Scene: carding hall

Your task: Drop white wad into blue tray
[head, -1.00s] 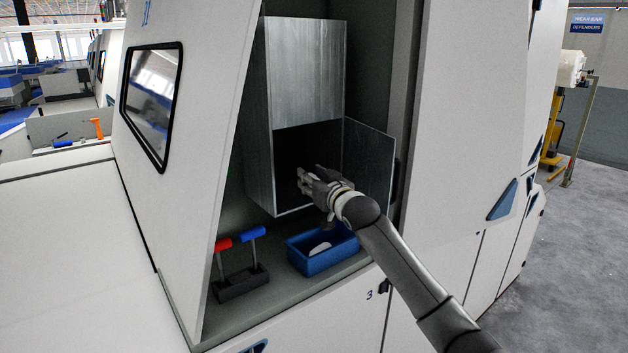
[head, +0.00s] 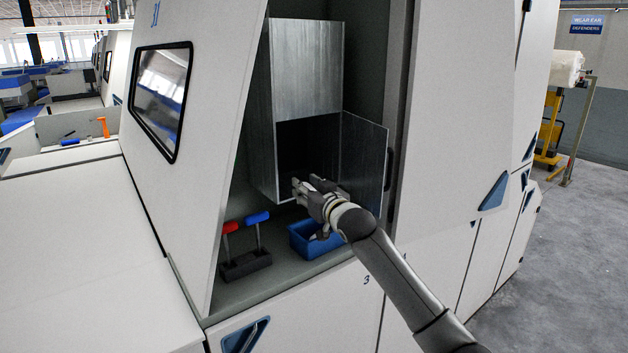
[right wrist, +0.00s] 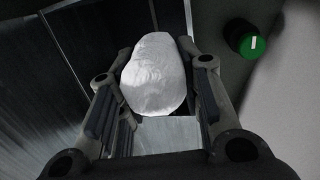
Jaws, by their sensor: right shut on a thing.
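In the right wrist view a rounded white wad (right wrist: 155,76) sits between the two fingers of my right gripper (right wrist: 157,60), which is shut on it. In the head view my right gripper (head: 303,189) is at the lower front of an open metal chute, above the blue tray; the wad cannot be made out there. The blue tray (head: 301,241) stands on the grey ledge below the chute. My gripper and forearm hide its right part and most of its inside. My left gripper is not in view.
The metal chute (head: 307,70) has its door (head: 364,165) swung open to the right of my gripper. A block with a red-handled and a blue-handled lever (head: 246,264) stands left of the tray. A green knob (right wrist: 240,38) shows in the right wrist view.

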